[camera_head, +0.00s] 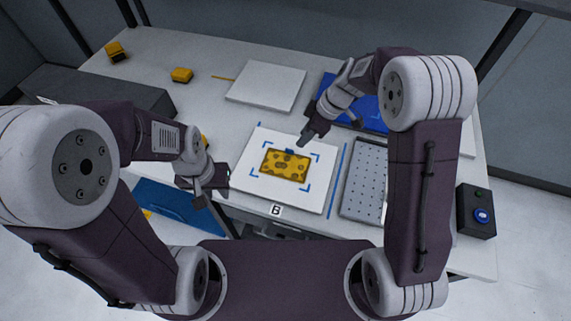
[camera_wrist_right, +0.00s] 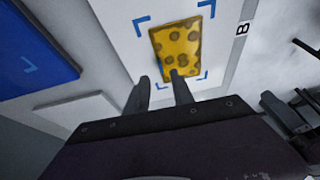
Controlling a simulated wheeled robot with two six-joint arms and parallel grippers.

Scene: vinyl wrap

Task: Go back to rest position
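A yellow sheet with brown spots (camera_head: 285,165) lies flat inside blue corner marks on a white board (camera_head: 257,190) labelled B. It also shows in the right wrist view (camera_wrist_right: 181,48). My right gripper (camera_head: 306,136) is above the board's far edge, near the sheet. In the right wrist view its two fingers (camera_wrist_right: 160,88) are apart with nothing between them. My left gripper (camera_head: 203,196) is left of the board, near the table's front edge. Its fingertips are small and dark, so their gap is unclear. I see nothing held in it.
A plain white board (camera_head: 266,86) lies at the back. A blue panel (camera_head: 362,108) is behind my right arm. A perforated grey plate (camera_head: 364,181) and a black box with a blue button (camera_head: 477,212) stand right. Yellow blocks (camera_head: 181,75) sit back left. A blue drawer-like panel (camera_head: 168,205) is front left.

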